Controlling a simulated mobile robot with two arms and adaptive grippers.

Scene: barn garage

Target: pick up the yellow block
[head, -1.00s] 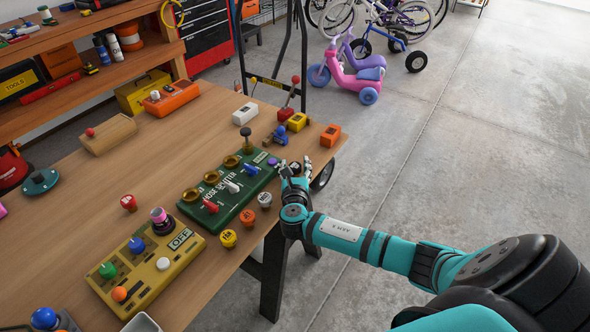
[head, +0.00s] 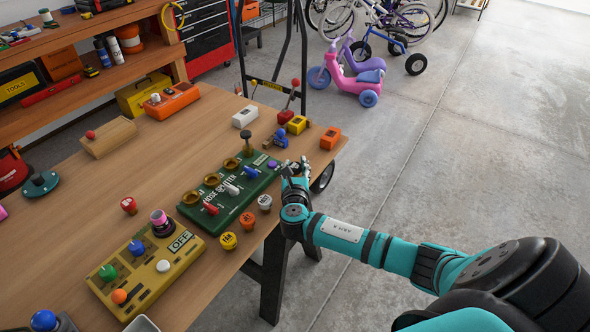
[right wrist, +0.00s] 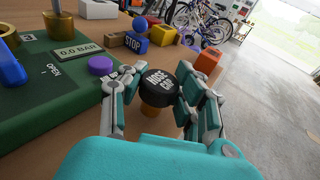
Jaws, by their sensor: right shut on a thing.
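The yellow block (head: 297,124) stands near the far right edge of the workbench, between a red block and an orange block. It also shows in the right wrist view (right wrist: 162,34), beyond the blue STOP piece and apart from my fingers. My right gripper (head: 294,169) is at the bench's right edge beside the green hose splitter box (head: 216,203). In the right wrist view, its fingers are shut on a black-topped knob (right wrist: 159,83) with white lettering and a tan stem. My left gripper is not in view.
Beyond my right gripper are the blue STOP piece (right wrist: 134,42) and an orange block (head: 330,137). A purple button (right wrist: 101,66) sits close to the left finger. Several round knobs line the bench's near edge. The concrete floor to the right is open.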

